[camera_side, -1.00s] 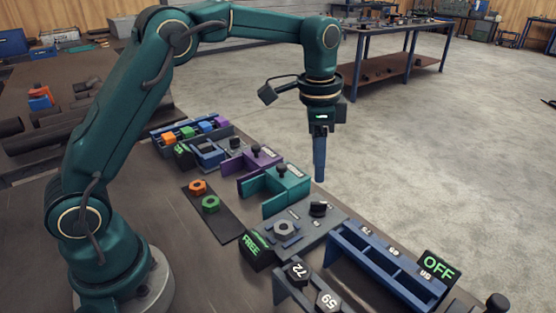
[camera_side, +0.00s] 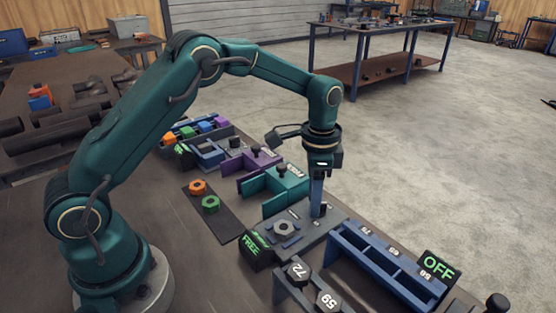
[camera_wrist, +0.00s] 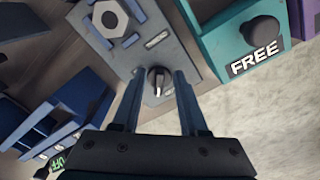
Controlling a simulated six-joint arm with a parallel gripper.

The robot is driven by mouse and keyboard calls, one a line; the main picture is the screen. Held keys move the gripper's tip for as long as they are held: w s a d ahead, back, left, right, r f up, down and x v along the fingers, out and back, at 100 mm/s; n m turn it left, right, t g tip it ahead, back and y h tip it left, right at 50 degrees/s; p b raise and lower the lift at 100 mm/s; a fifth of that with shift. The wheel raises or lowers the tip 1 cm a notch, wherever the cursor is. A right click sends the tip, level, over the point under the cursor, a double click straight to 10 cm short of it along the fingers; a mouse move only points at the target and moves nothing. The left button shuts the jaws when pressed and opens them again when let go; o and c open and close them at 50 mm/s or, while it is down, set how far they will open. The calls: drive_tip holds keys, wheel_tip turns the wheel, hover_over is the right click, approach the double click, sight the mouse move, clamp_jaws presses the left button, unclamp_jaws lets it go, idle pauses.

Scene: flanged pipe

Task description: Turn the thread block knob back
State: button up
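The thread block (camera_side: 300,240) is a grey plate with a hex nut (camera_side: 284,228) on it; it also shows in the wrist view (camera_wrist: 178,50). Its black knob (camera_wrist: 158,80) has a white pointer mark and sits near the plate's end. In the side view the knob (camera_side: 322,211) is partly hidden by my gripper (camera_side: 317,212). In the wrist view my gripper (camera_wrist: 159,76) is open, with one finger on each side of the knob. Gaps show between the fingers and the knob, so it looks ungripped.
A teal fixture (camera_side: 280,190) with a black knob stands just behind the block. A blue rack (camera_side: 375,265) with an OFF sign (camera_side: 438,267) stands in front. A green FREE sign (camera_side: 254,248) is at the block's left end. Bare floor lies to the right.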

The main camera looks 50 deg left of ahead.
clamp_jaws()
drive_tip(key=n, duration=0.4)
drive_tip(key=shift+d+r, duration=0.1)
drive_tip(key=shift+d, duration=0.05)
drive_tip(key=shift+d+n, duration=0.15)
drive_tip(key=shift+n, duration=1.75)
drive_tip(key=shift+o, duration=0.9)
unclamp_jaws()
